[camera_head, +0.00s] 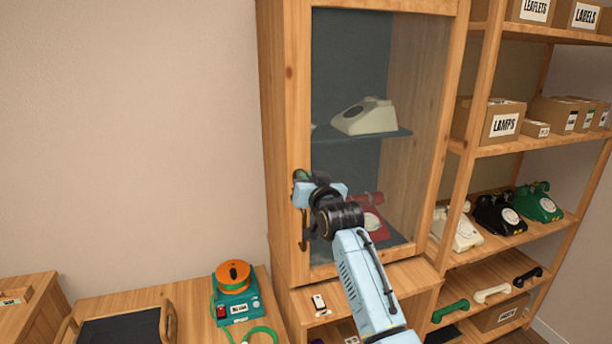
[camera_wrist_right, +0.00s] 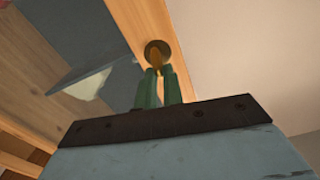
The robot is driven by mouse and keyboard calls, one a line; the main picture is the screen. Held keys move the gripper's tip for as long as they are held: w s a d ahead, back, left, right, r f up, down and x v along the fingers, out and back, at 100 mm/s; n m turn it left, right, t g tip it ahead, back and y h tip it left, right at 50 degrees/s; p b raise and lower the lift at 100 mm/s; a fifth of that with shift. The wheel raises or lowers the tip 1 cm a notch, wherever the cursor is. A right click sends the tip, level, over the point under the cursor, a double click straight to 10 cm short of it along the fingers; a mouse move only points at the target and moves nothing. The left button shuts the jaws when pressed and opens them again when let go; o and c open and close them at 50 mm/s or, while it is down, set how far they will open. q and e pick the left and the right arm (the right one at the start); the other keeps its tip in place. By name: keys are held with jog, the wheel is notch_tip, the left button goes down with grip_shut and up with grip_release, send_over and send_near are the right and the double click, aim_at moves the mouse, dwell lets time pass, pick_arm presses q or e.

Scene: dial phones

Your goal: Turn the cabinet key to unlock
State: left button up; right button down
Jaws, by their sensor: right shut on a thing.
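The wooden cabinet (camera_head: 287,130) has a glass door (camera_head: 345,60) that looks closed. In the right wrist view, a round brass lock plate (camera_wrist_right: 157,50) sits on the door's wooden frame, with the brass key (camera_wrist_right: 157,64) in front of it. My right gripper (camera_wrist_right: 158,84) is shut on the key with its green fingers, one on each side. In the head view my right gripper (camera_head: 302,180) is at the left door frame, and the wrist hides the key. A dark brass handle (camera_head: 304,232) is just below it. My left gripper is not in view.
Behind the glass are a cream phone (camera_head: 366,116) and a red phone (camera_head: 373,222). Open shelves with boxes (camera_head: 490,122) and several dial phones (camera_head: 497,214) stand right. A teal device with an orange spool (camera_head: 235,290) sits on the lower left table. The wall side left is clear.

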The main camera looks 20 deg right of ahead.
jog(key=shift+d+f+m+p, duration=0.2)
jog(key=shift+m+p, duration=0.9)
jog(key=shift+m, duration=1.55)
jog(key=shift+d+f+m+p, duration=0.2)
jog(key=shift+m+p, duration=0.95)
jog(key=shift+m, duration=1.45)
jog(key=shift+d+f+m+p, duration=0.2)
jog(key=shift+m+p, duration=0.9)
jog(key=shift+m, duration=1.55)
jog(key=c, duration=1.5)
grip_release()
jog(key=s, duration=1.3)
jog(key=shift+s+d, duration=0.2)
